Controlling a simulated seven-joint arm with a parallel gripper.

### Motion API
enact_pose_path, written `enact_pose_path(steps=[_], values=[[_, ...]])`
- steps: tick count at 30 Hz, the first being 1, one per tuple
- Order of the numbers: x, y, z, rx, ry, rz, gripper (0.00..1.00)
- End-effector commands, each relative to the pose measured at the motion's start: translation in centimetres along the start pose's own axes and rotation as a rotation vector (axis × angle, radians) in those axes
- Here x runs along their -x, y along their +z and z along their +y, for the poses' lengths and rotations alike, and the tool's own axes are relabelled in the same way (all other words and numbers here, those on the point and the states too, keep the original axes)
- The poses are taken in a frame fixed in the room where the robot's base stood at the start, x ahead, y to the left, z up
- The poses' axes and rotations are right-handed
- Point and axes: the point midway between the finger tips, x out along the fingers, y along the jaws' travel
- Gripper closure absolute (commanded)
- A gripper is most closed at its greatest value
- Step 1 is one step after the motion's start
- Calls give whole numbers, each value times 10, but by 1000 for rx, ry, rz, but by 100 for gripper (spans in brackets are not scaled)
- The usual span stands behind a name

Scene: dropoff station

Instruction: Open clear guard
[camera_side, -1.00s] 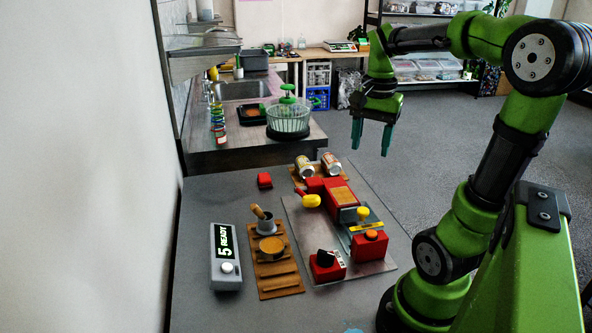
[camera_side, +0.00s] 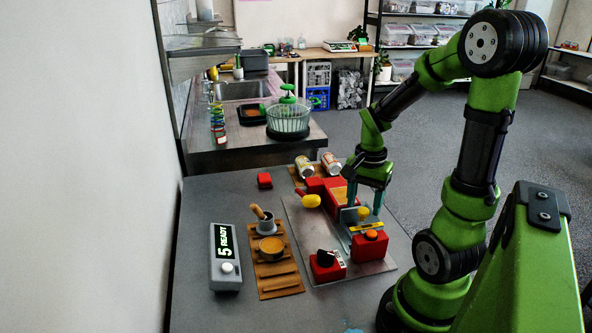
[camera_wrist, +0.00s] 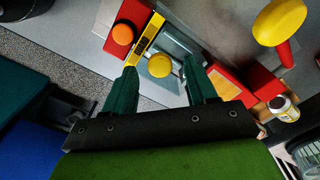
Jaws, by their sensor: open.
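The clear guard (camera_wrist: 178,52) shows in the wrist view as a see-through panel beside a yellow-and-black strip (camera_wrist: 148,36), with a round yellow knob (camera_wrist: 160,65) on it. In the side view the yellow knob (camera_side: 362,213) stands by the yellow strip (camera_side: 367,226), just behind the red block with an orange button (camera_side: 371,235). My gripper (camera_side: 364,210) is open, its green fingers pointing down at the guard. In the wrist view my gripper (camera_wrist: 162,85) has one finger to each side of the knob. Whether either finger touches it I cannot tell.
A red fixture with a yellow-knobbed lever (camera_side: 311,201) stands left of my gripper. A red block with a black top (camera_side: 327,264) is at the front of the metal plate (camera_side: 300,235). Cans (camera_side: 329,163) stand behind. A grey display box reading "5 READY" (camera_side: 226,256) is at left.

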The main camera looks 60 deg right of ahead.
Motion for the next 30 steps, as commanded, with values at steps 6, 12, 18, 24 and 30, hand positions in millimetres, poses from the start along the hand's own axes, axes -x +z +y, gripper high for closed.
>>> enact_pose_path(steps=[6,12,18,24,30], values=[[-13,0,0,-1,0,-1,43],[-14,0,0,-1,-1,0,43],[-14,0,0,0,-1,0,66],[-13,0,0,0,-1,0,97],[-13,0,0,0,-1,0,100]])
